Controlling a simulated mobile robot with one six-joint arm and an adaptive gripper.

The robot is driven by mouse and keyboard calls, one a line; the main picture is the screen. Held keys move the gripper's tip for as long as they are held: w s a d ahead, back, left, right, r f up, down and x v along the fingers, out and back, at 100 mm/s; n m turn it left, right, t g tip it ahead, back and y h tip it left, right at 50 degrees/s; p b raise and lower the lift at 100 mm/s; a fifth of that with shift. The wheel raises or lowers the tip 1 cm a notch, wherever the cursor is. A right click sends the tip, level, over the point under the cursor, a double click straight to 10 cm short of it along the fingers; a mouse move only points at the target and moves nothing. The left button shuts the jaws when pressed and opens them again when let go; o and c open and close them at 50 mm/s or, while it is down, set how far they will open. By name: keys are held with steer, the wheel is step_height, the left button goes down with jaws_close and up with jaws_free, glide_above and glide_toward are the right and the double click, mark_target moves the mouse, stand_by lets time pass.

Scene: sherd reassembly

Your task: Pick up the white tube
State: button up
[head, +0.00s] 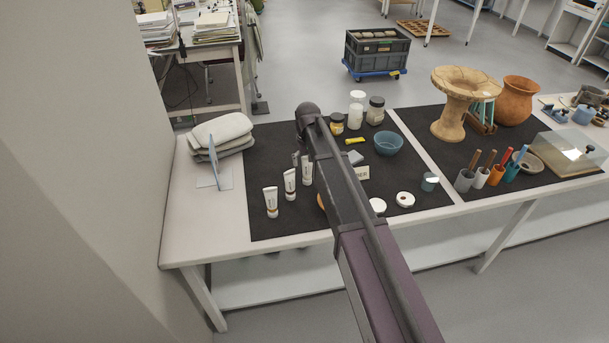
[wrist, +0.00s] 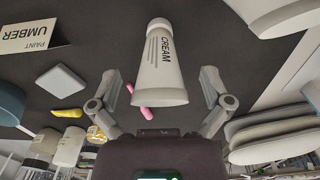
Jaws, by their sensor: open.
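Several white tubes stand cap down on the dark mat: one at the front left (head: 271,201), one behind it (head: 290,184), and one farther back (head: 307,170), partly beside my arm. In the wrist view a white tube lettered CREAM (wrist: 159,65) stands centred between the fingers of my gripper (wrist: 160,88). The fingers are spread, with gaps on both sides of the tube. Part of another white tube (wrist: 285,15) shows at the top right. In the head view my arm hides most of the gripper.
A paint card lettered UMBER (wrist: 28,36), a grey block (wrist: 62,79) and a pink piece (wrist: 148,114) lie nearby. Grey folded bags (head: 220,132) and a clear upright stand (head: 214,165) are at the left. A blue bowl (head: 388,143) and jars (head: 375,110) stand behind.

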steer(key=c, duration=1.2)
steer(key=shift+r, duration=0.15)
step_height(320, 180, up, 10)
steer(key=p, duration=1)
stand_by(0.5)
steer(key=shift+s+f, duration=0.1)
steer(key=shift+f, duration=0.1)
